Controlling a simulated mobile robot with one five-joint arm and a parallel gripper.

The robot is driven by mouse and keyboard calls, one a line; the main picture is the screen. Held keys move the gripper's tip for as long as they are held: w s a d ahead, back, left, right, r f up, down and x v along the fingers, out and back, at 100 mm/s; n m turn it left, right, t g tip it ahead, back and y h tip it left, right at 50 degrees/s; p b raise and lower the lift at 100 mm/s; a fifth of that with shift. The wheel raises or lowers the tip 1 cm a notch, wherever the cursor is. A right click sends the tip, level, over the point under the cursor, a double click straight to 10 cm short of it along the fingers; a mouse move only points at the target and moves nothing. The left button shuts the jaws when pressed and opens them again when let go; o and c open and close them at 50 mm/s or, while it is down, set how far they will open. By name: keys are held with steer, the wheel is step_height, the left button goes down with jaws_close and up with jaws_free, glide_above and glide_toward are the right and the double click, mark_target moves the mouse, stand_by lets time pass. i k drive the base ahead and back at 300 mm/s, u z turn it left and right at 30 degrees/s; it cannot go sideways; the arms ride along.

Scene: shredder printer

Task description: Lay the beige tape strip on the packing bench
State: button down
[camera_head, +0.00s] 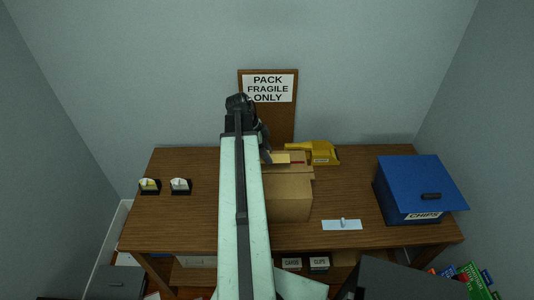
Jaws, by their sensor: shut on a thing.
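The packing bench (175,225) is a brown wooden table against the back wall. My arm reaches over it from the bottom of the picture. My gripper (267,157) is shut on a beige tape strip (282,159), seen just right of its dark fingers. The strip overlaps the top of an open cardboard box (288,197) in this view. I cannot tell whether the strip touches the box. My arm hides part of the bench and the gripper's far side.
A yellow tape dispenser (322,154) stands behind the box. A light-blue plate with a small knob (342,225) lies to its right. A blue CHIPS box (415,185) fills the bench's right end. Two small dark holders (150,187) (180,187) stand left. Bare wood surrounds them.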

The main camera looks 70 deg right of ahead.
mark_target(194, 226)
steer(key=z, duration=0.05)
steer(key=k, duration=0.5)
steer(key=u, duration=1.3)
steer(key=i, duration=1.35)
steer(key=u, duration=0.1)
